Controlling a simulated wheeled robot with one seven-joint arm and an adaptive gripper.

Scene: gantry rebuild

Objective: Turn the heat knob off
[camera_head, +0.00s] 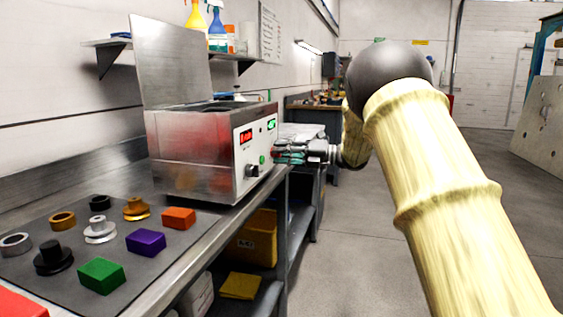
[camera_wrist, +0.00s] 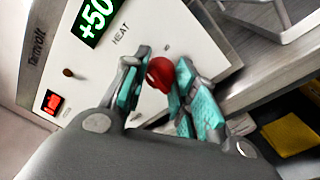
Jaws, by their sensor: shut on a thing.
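The heat knob (camera_wrist: 160,73) is red and sits on the white front panel, below the printed word HEAT. My gripper (camera_wrist: 160,84) has its teal-padded fingers on both sides of this knob, shut on it. The knob's lower part and its pointer are hidden by the fingers. A green display (camera_wrist: 95,18) above the label shows +50. In the head view, my gripper (camera_head: 291,153) is at the right part of the front panel of the metal bath (camera_head: 185,180), and it hides the heat knob there.
The bath's lid (camera_head: 170,60) stands open. A dark mat (camera_head: 130,265) with coloured blocks and metal parts lies at the front left. A yellow bin (camera_head: 255,240) is below the bench.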

